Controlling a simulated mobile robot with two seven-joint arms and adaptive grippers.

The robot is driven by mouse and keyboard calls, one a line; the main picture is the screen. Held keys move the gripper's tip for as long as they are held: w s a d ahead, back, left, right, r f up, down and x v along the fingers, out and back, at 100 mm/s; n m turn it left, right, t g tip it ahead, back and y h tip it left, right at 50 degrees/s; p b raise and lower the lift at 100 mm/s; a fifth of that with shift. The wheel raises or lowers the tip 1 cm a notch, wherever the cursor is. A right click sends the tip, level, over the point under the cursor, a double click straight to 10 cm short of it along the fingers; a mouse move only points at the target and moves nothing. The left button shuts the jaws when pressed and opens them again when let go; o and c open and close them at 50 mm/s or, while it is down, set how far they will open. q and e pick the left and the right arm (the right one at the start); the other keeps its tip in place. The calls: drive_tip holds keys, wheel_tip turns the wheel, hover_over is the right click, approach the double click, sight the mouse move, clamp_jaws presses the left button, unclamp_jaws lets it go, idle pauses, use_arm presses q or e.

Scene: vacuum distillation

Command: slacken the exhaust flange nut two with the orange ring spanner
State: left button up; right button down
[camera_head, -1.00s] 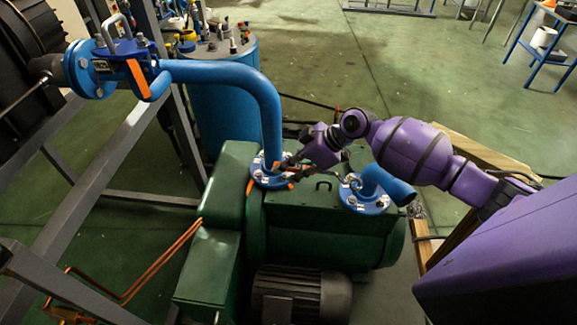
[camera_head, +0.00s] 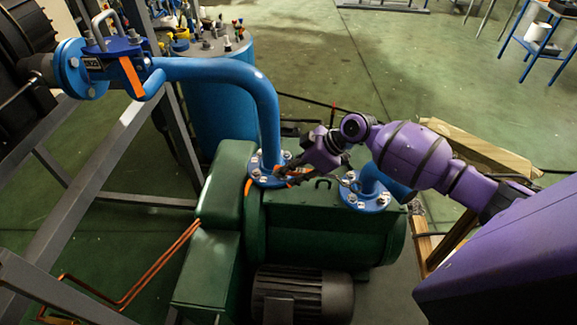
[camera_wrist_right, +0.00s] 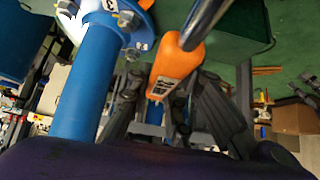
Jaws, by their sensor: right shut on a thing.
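In the head view my right gripper (camera_head: 292,173) is low beside the blue flange (camera_head: 268,181) at the foot of the long bent pipe. A blue flange (camera_wrist_right: 138,14) with bolts and a tag reading 3 shows in the wrist view. The spanner's ring end is out of the wrist view, so I cannot tell if it sits on a nut. Nut two cannot be picked out. My left gripper is not in view.
A second blue flange (camera_head: 366,202) with a short elbow stands close right, under my forearm. The green pump body (camera_head: 325,220) lies below. The long blue pipe (camera_head: 268,115) rises beside the gripper. A grey frame (camera_head: 75,190) stands left.

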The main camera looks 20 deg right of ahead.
drive_tip(key=shift+f+b, duration=0.3)
drive_tip(key=shift+f, duration=0.75)
drive_tip(key=shift+r, duration=0.2)
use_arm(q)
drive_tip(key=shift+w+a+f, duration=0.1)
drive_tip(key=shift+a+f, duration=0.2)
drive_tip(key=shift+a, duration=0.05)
